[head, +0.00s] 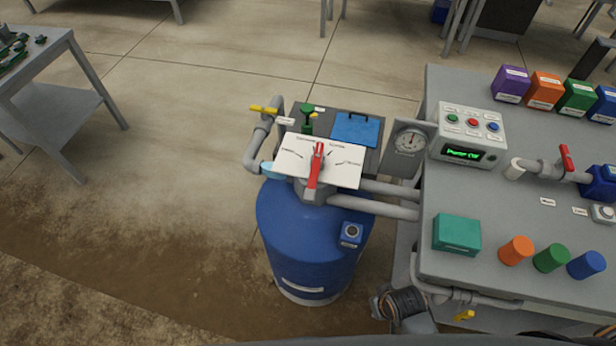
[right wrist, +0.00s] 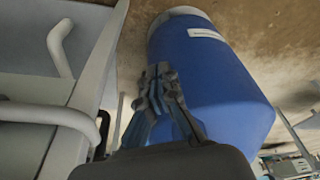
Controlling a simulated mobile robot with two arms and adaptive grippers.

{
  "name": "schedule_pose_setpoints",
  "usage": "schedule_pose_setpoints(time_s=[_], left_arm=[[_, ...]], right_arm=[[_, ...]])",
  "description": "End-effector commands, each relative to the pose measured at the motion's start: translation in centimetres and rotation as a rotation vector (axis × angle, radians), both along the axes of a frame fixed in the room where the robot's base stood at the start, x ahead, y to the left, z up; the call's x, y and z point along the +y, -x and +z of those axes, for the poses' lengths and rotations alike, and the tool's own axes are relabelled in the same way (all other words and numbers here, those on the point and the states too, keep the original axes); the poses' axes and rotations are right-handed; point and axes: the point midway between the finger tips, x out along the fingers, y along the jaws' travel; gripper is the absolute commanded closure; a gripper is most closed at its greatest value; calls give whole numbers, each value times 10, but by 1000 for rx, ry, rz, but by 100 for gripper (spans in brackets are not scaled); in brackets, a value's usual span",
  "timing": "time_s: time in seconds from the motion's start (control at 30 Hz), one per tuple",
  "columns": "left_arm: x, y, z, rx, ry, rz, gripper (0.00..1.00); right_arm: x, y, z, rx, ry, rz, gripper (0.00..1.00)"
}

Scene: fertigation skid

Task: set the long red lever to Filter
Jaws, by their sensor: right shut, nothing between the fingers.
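The long red lever (head: 314,172) sits on top of the blue filter tank (head: 308,238) in the head view. It lies over a white label plate (head: 341,174), with one end toward the far edge of the plate and the other near the tank top. Several labels with marks fan around it; their words are too small to read surely. My left gripper is in neither view.
Grey pipes (head: 385,206) join the tank to the grey bench (head: 462,89) at right. The bench holds a pump control box (head: 467,133) and coloured containers. A gauge (head: 410,141) stands beside the tank. A yellow-handled valve (head: 264,110) is behind it. Floor left of the tank is clear.

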Motion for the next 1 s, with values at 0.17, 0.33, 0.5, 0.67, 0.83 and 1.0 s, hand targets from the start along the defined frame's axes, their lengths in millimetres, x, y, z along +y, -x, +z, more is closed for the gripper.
schedule_pose_setpoints(time_s=[0.17,0.33,0.5,0.67,0.83,1.0], left_arm=[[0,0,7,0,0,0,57],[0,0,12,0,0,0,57],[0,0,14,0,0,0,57],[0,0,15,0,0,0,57],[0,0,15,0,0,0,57],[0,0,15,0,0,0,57]], right_arm=[[21,-33,84,-61,-45,42,100],[73,-70,175,-149,-146,188,100],[132,-95,225,-205,-239,399,100],[182,-114,257,-239,-291,616,100],[222,-132,276,-236,-299,855,100],[236,-157,284,-194,-254,1032,100]])
